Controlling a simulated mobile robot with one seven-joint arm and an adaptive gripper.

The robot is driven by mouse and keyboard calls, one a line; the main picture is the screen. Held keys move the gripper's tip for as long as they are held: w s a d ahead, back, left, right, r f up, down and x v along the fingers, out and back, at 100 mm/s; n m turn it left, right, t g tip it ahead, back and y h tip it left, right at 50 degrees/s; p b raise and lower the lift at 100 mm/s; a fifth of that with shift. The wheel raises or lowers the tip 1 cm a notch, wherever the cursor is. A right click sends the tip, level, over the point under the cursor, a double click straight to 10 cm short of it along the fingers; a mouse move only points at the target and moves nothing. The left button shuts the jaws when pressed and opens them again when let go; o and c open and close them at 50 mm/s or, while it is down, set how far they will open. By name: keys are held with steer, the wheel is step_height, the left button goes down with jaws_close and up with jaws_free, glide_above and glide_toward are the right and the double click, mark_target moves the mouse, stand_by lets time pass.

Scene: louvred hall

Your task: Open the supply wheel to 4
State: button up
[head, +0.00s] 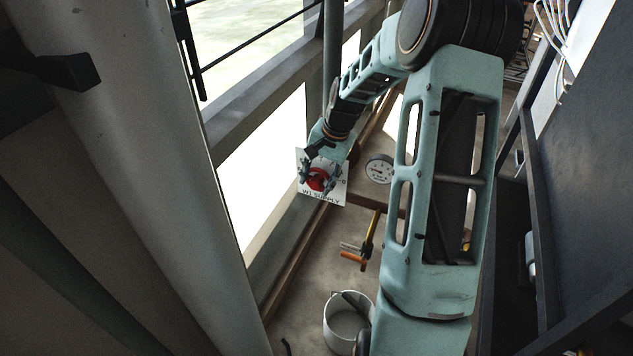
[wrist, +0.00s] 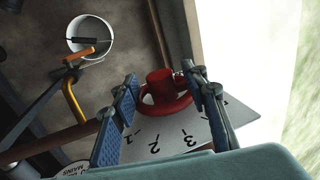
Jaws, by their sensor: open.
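The red supply wheel (wrist: 164,92) stands out from a white dial plate (wrist: 222,118). In the wrist view the plate shows numerals upside down, with 1, 2 and 3 readable. My gripper (wrist: 160,79) is open, with one finger on each side of the wheel. I cannot tell whether the fingers touch it. In the head view the wheel (head: 317,180) is partly hidden by my gripper (head: 319,172), and the plate (head: 324,199) reads "W1 SUPPLY". The wheel's setting cannot be made out, and the 4 is not clearly visible.
A round white gauge (head: 380,169) is right of the plate. A thick grey column (head: 130,120) stands at left, and dark cabinets (head: 590,170) at right.

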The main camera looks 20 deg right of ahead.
steer(key=shift+f, duration=0.1)
jaws_close()
stand_by(0.3)
steer(key=shift+s+d+f+t+y+b, duration=0.1)
steer(key=shift+d+f+t+y+b, duration=0.05)
steer(key=shift+t+y+b, duration=0.35)
steer(key=shift+s+d+f+t+y+b, duration=0.1)
steer(key=shift+t+y+b, duration=0.3)
steer(key=shift+b, duration=0.05)
steer(key=t+y+b, duration=0.1)
steer(key=t+b, duration=0.1)
steer(key=b, duration=0.1)
steer(key=shift+d+f+y, duration=0.15)
steer(key=shift+f+y, duration=0.1)
steer(key=shift+y, duration=0.15)
steer(key=t+y+b, duration=0.1)
steer(key=b, duration=0.1)
steer(key=t+y+b, duration=0.1)
steer(key=b, duration=0.1)
steer(key=shift+s+f+t+y+b, duration=0.2)
steer(key=shift+t+y+b, duration=0.1)
steer(key=shift+t+b, duration=0.1)
steer(key=shift+t+y+b, duration=0.8)
steer(key=shift+y+b, duration=0.2)
steer(key=shift+b, duration=0.2)
steer(key=shift+r, duration=0.1)
